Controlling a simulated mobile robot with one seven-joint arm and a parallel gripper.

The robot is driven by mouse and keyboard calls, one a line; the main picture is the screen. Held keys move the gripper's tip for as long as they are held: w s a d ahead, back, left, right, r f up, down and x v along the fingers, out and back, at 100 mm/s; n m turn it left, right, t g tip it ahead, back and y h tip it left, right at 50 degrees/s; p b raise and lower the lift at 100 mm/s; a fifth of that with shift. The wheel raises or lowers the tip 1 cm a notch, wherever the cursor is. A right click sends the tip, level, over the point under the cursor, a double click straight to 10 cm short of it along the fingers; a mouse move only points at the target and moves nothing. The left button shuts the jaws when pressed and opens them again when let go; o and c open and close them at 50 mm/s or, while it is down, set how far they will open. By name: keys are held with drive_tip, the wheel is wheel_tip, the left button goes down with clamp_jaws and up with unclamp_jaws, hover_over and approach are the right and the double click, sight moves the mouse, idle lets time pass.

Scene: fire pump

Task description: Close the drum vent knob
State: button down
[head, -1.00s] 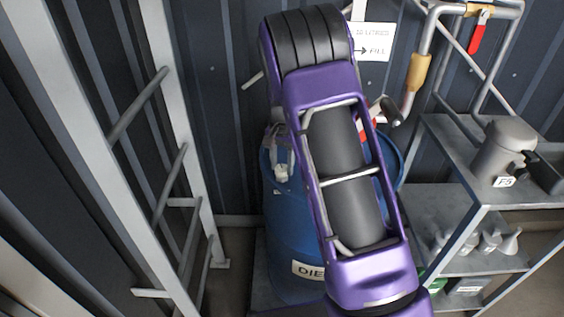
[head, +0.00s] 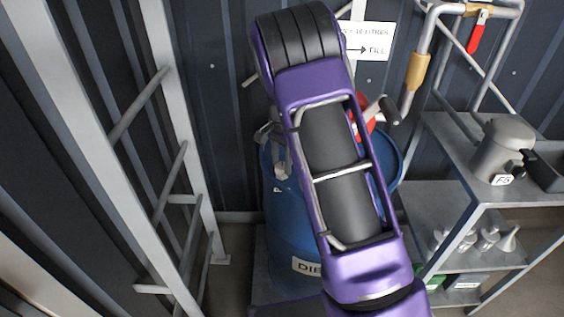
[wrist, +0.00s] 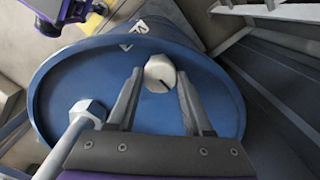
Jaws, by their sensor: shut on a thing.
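The blue drum (head: 292,240) stands below my arm, partly hidden by it, with a label on its front. The drum vent knob (wrist: 160,73) is a pale, faceted cap with a dark line on it, on the drum's blue top. In the wrist view my gripper (wrist: 160,75) has one finger on each side of the knob and is shut on it. In the head view the knob (head: 281,170) shows as a small pale shape left of my arm, and only part of my gripper shows above it.
A grey pipe with a hexagonal fitting (wrist: 87,110) rises beside the knob. A ladder (head: 170,130) stands left, and a metal shelf (head: 470,205) with a grey can (head: 503,150) right. A crank handle (head: 390,110) and a red part (head: 367,118) are close behind my arm.

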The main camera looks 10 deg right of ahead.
sight(282, 166)
drive_tip(key=shift+c, duration=1.5)
unclamp_jaws()
drive_tip(key=shift+r, duration=0.15)
wheel_tip(282, 166, up, 17)
drive_tip(key=shift+p, duration=0.35)
drive_tip(key=shift+r, duration=0.15)
